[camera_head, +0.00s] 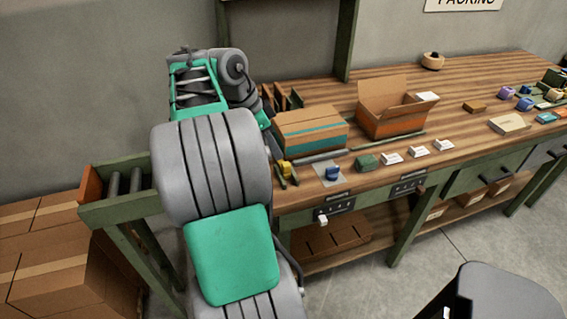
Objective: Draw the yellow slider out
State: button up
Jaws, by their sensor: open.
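A small yellow piece (286,168), which looks like the yellow slider, sits near the front left edge of the wooden workbench (460,100). Short dark strips lie beside it, and it is too small to tell how it is held or how far out it stands. My arm, grey and green, rises across the left of the view, just left of the yellow piece.
A closed cardboard box (310,132) stands just behind the yellow piece, with an open box (392,110) to its right. A blue item (332,172) on a grey pad, a green block (367,162) and several white cards line the front edge. A roller conveyor (125,185) adjoins at left.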

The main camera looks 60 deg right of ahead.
aim_at(286, 164)
jog(key=x, duration=0.2)
jog(key=b+x, duration=0.1)
jog(key=x, duration=0.4)
jog(key=shift+s+d+f+b, duration=0.15)
jog(key=shift+s+f+b, duration=0.1)
jog(key=shift+s+b, duration=0.15)
jog(key=shift+w, duration=0.1)
grip_shut()
dwell(0.8)
